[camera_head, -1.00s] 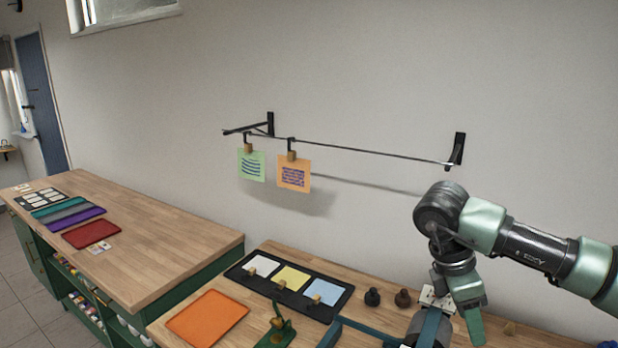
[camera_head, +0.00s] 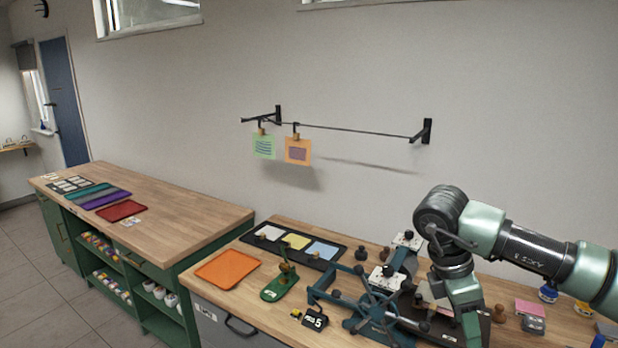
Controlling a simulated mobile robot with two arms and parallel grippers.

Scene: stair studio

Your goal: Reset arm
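My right arm reaches in from the right edge, bent downward at the wrist. My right gripper (camera_head: 468,325) points down over the right part of the wooden workbench. I cannot tell whether its fingers are apart or whether anything is between them. My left gripper is not in view. A green card (camera_head: 264,147) and an orange card (camera_head: 298,151) hang by clips from the left part of a thin black wall rail (camera_head: 350,129), well away from my arm.
A blue press with a spoked wheel (camera_head: 376,307) stands left of my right gripper. A black tray (camera_head: 335,262) with cards, an orange tray (camera_head: 227,269) and a green tool (camera_head: 280,282) are on the bench. A second, green-sided bench (camera_head: 185,219) stands at the left.

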